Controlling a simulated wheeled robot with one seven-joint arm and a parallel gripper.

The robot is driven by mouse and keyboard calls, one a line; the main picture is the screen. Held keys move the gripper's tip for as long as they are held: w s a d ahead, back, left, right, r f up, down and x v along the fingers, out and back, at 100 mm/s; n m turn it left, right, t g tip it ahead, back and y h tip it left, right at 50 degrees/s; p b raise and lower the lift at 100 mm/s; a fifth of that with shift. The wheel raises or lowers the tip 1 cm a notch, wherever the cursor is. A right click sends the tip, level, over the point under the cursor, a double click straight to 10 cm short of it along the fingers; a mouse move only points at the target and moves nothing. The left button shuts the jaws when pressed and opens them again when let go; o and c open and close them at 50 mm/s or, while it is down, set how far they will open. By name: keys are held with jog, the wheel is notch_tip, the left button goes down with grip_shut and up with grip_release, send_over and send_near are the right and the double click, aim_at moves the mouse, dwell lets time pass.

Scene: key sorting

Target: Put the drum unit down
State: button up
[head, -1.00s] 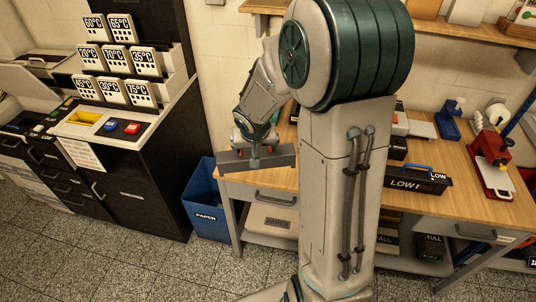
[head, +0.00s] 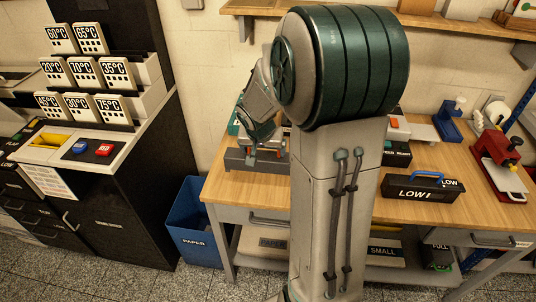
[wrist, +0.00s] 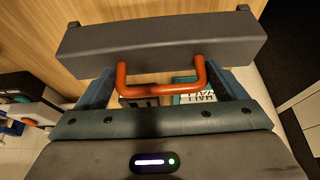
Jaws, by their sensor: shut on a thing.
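The drum unit is a long dark grey bar with an orange handle. In the head view the drum unit (head: 240,160) is over the left end of the wooden table (head: 330,200), level or nearly so. My gripper (wrist: 162,85) is shut on the orange handle (wrist: 160,93) in the wrist view, with the grey bar (wrist: 160,45) beyond the fingers. In the head view my gripper (head: 264,146) is partly hidden by my own arm. I cannot tell whether the bar touches the tabletop.
A dark unit marked LOW (head: 422,190) with a blue handle lies on the table to the right. A red machine (head: 500,165) stands at the far right. A blue paper bin (head: 195,220) is on the floor at the table's left. My arm hides the table's middle.

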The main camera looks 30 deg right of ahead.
jog(key=d+x, duration=0.1)
jog(key=x, duration=0.7)
jog(key=shift+w+d+r, duration=0.25)
jog(key=shift+w, duration=0.15)
jog(key=shift+f, duration=0.1)
jog(key=o, duration=1.4)
jog(key=shift+c, duration=0.2)
